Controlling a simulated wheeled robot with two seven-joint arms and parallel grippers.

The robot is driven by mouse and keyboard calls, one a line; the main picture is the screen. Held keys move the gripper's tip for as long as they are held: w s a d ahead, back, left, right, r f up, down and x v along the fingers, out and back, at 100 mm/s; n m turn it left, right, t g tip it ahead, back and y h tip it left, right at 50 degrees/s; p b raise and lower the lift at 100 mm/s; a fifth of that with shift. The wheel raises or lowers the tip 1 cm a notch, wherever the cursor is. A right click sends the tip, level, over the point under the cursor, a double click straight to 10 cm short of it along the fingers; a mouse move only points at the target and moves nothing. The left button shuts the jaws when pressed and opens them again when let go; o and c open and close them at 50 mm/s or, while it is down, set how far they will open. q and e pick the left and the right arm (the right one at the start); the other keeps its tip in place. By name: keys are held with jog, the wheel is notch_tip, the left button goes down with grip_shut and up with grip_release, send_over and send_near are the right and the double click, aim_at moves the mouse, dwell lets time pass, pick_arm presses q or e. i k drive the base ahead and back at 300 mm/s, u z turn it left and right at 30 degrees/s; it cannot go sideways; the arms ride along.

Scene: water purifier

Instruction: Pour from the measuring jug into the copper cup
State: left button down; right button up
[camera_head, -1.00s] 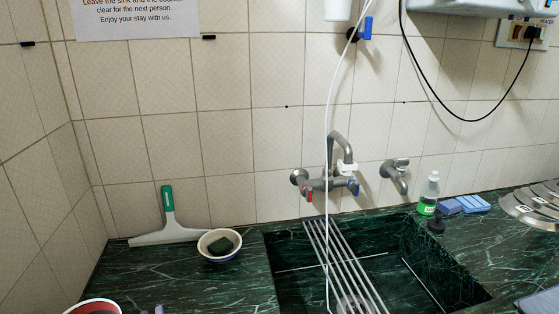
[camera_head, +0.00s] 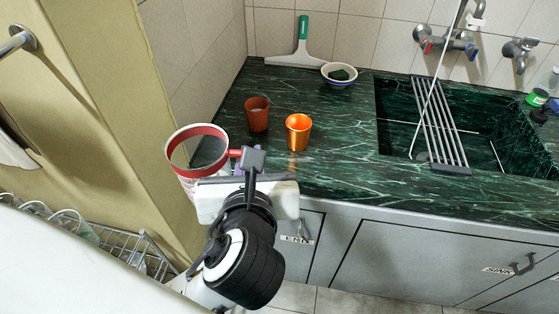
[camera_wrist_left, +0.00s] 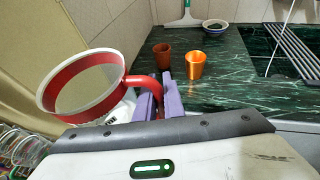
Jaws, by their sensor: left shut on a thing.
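The measuring jug (camera_head: 197,150) has a red rim band and a red handle. My left gripper (camera_head: 238,160) is shut on its handle and holds it near the left end of the counter. In the left wrist view the jug (camera_wrist_left: 80,88) is left of the purple finger pads (camera_wrist_left: 158,102), which close around the handle. The copper cup (camera_head: 298,132) stands upright on the green counter, to the right of the jug and apart from it; it also shows in the left wrist view (camera_wrist_left: 195,65). The jug's contents are not clear. My right gripper is not in view.
A brown-red cup (camera_head: 257,114) stands just left of the copper cup. A bowl with a dark sponge (camera_head: 340,75) and a squeegee (camera_head: 301,45) are at the back. The sink with a rack (camera_head: 437,125) lies to the right. A dish rack (camera_head: 130,250) is at lower left.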

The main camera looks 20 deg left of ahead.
aim_at(298, 127)
jog(key=k, duration=0.25)
jog(key=z, duration=0.85)
jog(key=i, duration=0.65)
jog(key=u, duration=1.8)
jog(key=k, duration=1.3)
jog(key=z, duration=0.55)
jog(key=i, duration=0.9)
jog(key=z, duration=0.4)
